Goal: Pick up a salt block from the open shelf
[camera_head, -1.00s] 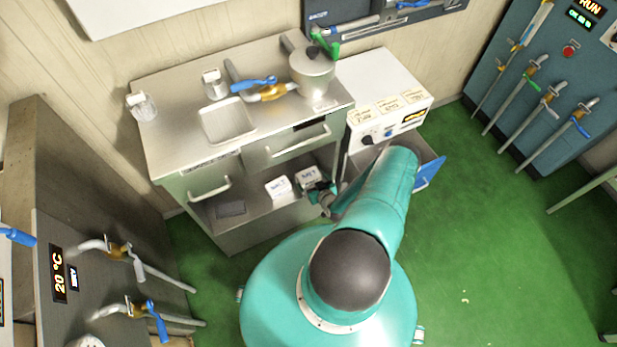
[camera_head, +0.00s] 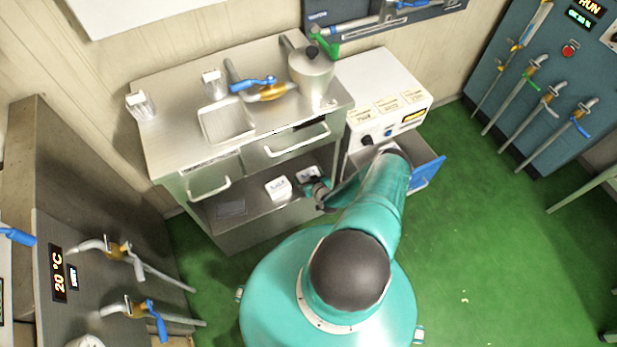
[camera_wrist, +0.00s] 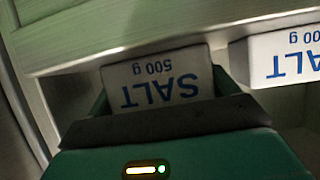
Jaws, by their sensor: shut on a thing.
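Two white salt blocks with blue print are on the open lower shelf (camera_head: 248,212) of the steel counter. The left salt block (camera_head: 278,188) stands clear of my gripper. My gripper (camera_head: 314,184) reaches into the shelf from the right and is shut on the right salt block (camera_head: 306,174), which it partly hides in the head view. In the wrist view the held salt block (camera_wrist: 160,78) sits between the two dark green fingers, its print upside down. The other salt block (camera_wrist: 280,55) is to its right there, apart from the fingers. I cannot tell whether the held block touches the shelf.
A dark flat item (camera_head: 231,208) lies at the shelf's left. A drawer with a handle (camera_head: 297,140) overhangs the shelf. An open drawer with a blue front (camera_head: 428,174) stands right of my arm.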

